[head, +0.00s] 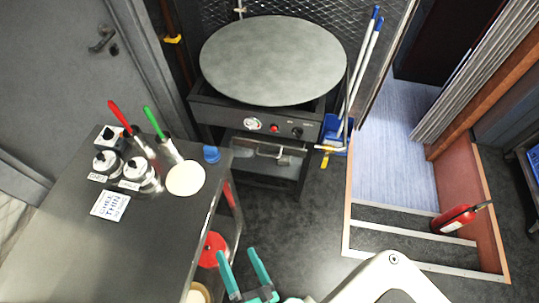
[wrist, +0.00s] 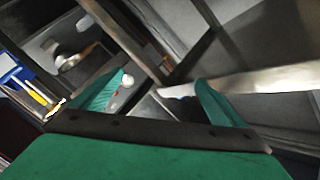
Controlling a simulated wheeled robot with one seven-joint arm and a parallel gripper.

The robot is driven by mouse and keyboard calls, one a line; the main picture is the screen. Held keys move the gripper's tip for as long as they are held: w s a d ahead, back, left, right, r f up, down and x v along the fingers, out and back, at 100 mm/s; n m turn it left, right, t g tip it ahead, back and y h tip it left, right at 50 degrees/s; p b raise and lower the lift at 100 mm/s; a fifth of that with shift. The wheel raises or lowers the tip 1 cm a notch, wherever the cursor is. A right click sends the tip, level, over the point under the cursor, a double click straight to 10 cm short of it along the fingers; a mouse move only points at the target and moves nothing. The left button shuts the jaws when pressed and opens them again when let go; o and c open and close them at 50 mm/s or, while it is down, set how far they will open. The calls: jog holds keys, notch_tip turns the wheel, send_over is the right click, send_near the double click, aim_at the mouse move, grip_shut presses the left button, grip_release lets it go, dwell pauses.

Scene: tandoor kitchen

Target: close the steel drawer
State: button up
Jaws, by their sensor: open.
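The steel drawer (head: 262,149) is in the cabinet under the round griddle, below its control panel, in the head view. Its front has a pale bar handle. It looks pulled out a little, but I cannot tell how far. What seems to be its handle also shows at upper left in the wrist view (wrist: 75,60). My gripper (head: 237,254) has two teal fingers, open and empty, at the bottom of the head view. It is apart from the drawer, nearer to me and beside the table's right edge. Both fingers also show in the wrist view (wrist: 164,82).
A red extinguisher (head: 455,219) is at right. Dark floor (head: 290,225) before the cabinet is clear.

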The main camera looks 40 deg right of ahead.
jog(key=w+d+f+m+h, duration=0.7)
jog(key=w+d+m, duration=0.5)
jog(key=m, duration=0.5)
jog(key=m+g+h, duration=0.4)
jog(key=m+g, duration=0.1)
jog(key=m, duration=1.2)
send_near(268, 156)
jog(key=x, duration=1)
jog(key=shift+w+d+f, duration=0.15)
